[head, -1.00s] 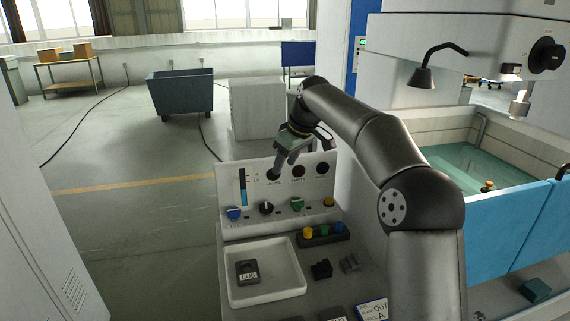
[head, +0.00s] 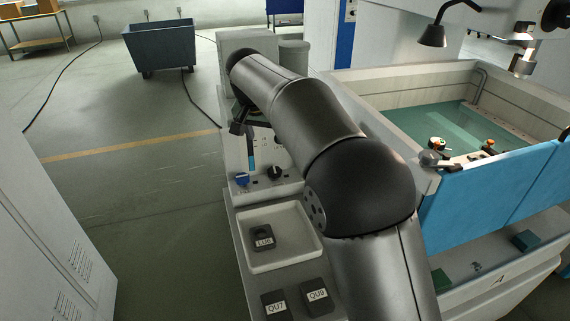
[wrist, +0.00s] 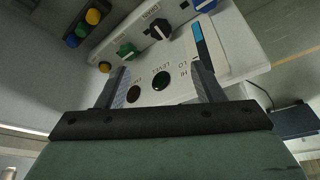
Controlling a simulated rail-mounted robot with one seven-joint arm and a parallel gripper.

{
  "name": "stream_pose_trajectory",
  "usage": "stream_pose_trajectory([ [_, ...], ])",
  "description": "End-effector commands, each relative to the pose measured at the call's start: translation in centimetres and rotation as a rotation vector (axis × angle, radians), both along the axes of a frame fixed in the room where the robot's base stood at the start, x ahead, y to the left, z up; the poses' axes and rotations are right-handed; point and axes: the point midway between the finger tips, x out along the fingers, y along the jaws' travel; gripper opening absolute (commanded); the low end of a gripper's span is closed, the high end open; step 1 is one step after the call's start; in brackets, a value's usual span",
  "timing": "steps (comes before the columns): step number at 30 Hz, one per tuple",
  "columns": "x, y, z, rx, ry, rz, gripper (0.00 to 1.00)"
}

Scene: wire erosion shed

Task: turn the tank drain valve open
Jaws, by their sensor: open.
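In the head view my arm hides the panel's right part and much of the gripper.
A white tray (head: 247,262) holds a dark tag marked LUB (head: 263,238). Two more tags, QU7 (head: 275,304) and QU9 (head: 317,293), lie in front. The open water tank (head: 350,88) stands right, with small fittings (head: 437,143) at its edge.

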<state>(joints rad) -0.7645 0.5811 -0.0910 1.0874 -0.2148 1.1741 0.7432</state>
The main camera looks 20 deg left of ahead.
Motion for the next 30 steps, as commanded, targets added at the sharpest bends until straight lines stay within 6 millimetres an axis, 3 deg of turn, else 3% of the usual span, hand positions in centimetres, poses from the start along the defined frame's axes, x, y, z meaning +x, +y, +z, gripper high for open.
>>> stream_pose_trajectory([
  [21,5.4,-0.1,-13.1,-0.002,0.005,0.0,0.61],
  [30,6.4,0.0,-15.4,0.001,0.002,0.001,0.61],
])
